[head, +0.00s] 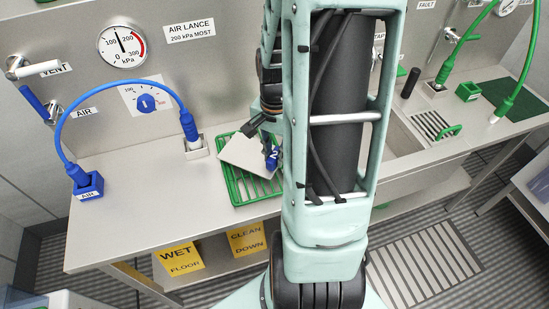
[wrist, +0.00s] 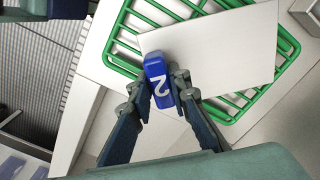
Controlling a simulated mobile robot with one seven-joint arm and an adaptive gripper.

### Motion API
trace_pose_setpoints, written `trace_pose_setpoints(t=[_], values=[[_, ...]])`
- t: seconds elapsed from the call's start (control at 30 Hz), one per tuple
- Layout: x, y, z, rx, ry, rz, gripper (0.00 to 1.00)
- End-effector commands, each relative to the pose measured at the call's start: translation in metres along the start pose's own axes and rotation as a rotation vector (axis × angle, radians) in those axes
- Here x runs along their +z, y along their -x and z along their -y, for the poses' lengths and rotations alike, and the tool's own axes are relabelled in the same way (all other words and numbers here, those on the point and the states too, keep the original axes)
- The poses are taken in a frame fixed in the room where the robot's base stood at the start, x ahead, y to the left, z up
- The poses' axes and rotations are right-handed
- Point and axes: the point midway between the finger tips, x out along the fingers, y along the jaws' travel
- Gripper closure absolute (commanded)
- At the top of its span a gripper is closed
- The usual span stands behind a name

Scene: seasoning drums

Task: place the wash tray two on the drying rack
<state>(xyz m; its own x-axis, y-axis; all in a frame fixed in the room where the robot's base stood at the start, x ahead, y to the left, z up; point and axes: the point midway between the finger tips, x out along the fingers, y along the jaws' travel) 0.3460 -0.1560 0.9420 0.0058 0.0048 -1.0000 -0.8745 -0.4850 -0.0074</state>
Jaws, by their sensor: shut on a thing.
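Wash tray two is a flat pale plate (head: 245,156) with a blue handle (head: 271,158) marked "2". It also shows in the wrist view, with its plate (wrist: 215,50) and handle (wrist: 156,70). My gripper (wrist: 162,86) is shut on the blue handle, one finger on each side. The drying rack is a green wire frame (head: 240,197) on the counter, and its bars show in the wrist view (wrist: 118,38). The plate lies over the rack, turned at an angle to it and covering much of it. I cannot tell whether they touch.
A blue air lance (head: 188,126) in a white holder (head: 197,147) stands left of the rack, its hose running to a blue block (head: 87,186). A sink (head: 400,140) lies to the right, partly behind my arm.

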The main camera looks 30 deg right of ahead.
Motion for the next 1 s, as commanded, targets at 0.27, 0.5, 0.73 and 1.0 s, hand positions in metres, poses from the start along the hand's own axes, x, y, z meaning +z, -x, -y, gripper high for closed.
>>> trace_pose_setpoints(t=[0.27,0.5,0.73,1.0], values=[[0.0034,-0.0186,-0.0019,0.0,-0.001,0.0,1.0],[0.0034,-0.0213,-0.0019,0.0,-0.001,0.0,1.0],[0.0038,-0.0207,-0.0022,0.001,-0.001,0.001,0.66],[0.0037,-0.0186,-0.0022,0.001,-0.001,0.001,0.66]])
